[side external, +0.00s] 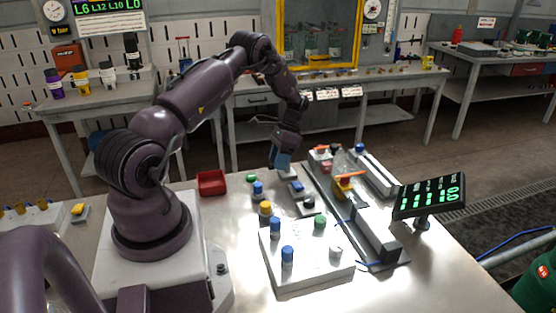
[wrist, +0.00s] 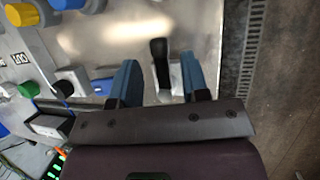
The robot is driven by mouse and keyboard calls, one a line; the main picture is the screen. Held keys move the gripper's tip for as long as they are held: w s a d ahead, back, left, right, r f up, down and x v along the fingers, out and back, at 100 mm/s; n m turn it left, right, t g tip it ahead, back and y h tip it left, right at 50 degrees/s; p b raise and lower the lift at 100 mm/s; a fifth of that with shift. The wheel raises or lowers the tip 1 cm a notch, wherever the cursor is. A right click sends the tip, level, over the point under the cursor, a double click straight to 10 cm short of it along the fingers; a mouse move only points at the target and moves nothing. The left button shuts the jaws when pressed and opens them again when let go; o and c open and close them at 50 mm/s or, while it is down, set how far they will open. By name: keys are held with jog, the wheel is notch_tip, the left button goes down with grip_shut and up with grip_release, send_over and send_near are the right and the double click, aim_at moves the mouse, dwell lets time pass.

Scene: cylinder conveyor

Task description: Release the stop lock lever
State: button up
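A black lever (wrist: 159,50) stands on a pale block (wrist: 177,78) in the wrist view. My gripper (wrist: 160,62) is open, with one blue finger on each side of the lever. I cannot tell whether either finger touches it. In the side view my gripper (side external: 283,161) points down above the table, behind a small grey block (side external: 291,186) with a blue part. The lever cannot be made out clearly there; my gripper may be hiding it.
The dark conveyor (side external: 368,233), with an orange arm (side external: 350,174), lies to the right, beside a display (side external: 429,195). A red bin (side external: 211,182) stands left.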

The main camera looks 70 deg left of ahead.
jog(key=shift+a, duration=0.1)
jog(key=v, duration=1.3)
jog(key=s+d+r+n+t+y, duration=0.1)
jog(key=s+d+r+n+t, duration=0.1)
jog(key=d+r, duration=0.6)
jog(key=s+d+r+n+t+y, duration=0.15)
jog(key=d+r, duration=0.25)
jog(key=d, duration=0.7)
jog(key=s+d+r+m+t, duration=0.1)
jog(key=s+d+r+t, duration=0.2)
jog(key=s+d, duration=0.3)
jog(key=s+d+r+m+t, duration=0.2)
jog(key=s+d+r+t, duration=0.1)
jog(key=s+d, duration=0.4)
jog(key=d+r, duration=0.1)
jog(key=d, duration=0.1)
jog(key=shift+d+r, duration=0.35)
jog(key=shift+d, duration=0.05)
